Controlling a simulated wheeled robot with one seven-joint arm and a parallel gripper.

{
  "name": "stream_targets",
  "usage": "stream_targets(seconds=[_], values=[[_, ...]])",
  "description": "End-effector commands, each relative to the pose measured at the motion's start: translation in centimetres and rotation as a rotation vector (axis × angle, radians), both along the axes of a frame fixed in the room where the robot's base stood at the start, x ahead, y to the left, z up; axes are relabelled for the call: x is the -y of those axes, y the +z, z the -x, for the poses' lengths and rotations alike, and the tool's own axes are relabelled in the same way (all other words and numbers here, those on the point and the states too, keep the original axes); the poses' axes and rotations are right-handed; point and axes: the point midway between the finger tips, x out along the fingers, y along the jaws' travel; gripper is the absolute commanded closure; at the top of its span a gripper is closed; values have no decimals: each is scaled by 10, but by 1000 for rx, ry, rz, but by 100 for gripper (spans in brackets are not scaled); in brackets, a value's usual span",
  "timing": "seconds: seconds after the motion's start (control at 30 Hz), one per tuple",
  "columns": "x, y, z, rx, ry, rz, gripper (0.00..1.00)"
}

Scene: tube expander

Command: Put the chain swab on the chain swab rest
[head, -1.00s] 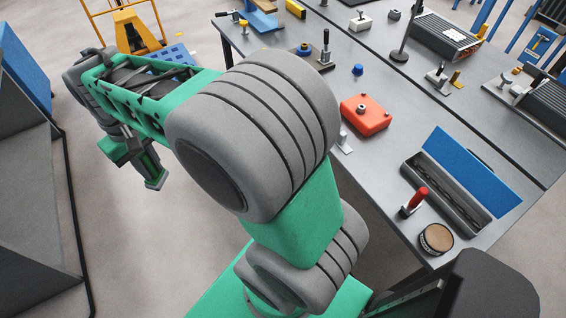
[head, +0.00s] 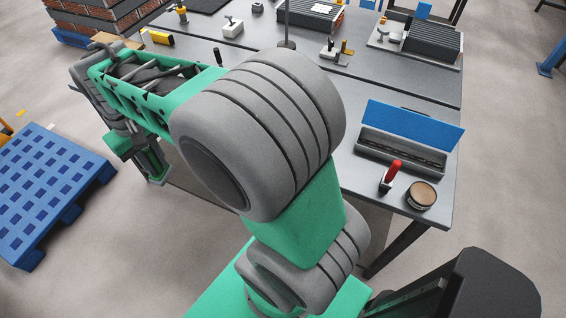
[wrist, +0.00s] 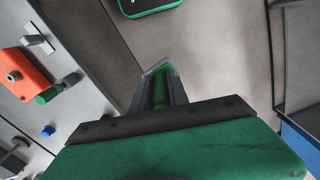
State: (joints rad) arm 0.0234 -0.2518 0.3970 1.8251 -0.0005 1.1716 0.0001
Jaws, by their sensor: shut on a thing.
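My gripper (head: 155,168) hangs at the left in the head view, out past the table's left edge and over the floor. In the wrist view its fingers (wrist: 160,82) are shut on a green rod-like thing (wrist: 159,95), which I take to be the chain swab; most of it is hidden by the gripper. I cannot pick out the chain swab rest for certain. A pale metal bracket (wrist: 38,42) stands on the table beside an orange block (wrist: 25,70) in the wrist view. My arm covers that part of the table in the head view.
The grey table (head: 352,92) carries an open case with a blue lid (head: 412,125), a red-handled tool (head: 391,175) and a round brown-topped tin (head: 421,194) near its front right. A blue pallet (head: 42,180) lies on the floor at left. A blue knob (wrist: 48,130) shows in the wrist view.

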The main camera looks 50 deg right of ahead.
Motion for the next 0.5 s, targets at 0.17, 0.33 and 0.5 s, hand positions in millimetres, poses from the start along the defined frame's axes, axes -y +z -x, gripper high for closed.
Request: stream_targets(seconds=[0.17,0.33,0.5], values=[[75,-6,18,2,-208,1,100],[165,-10,66,4,-492,2,100],[244,-16,151,4,-831,4,100]])
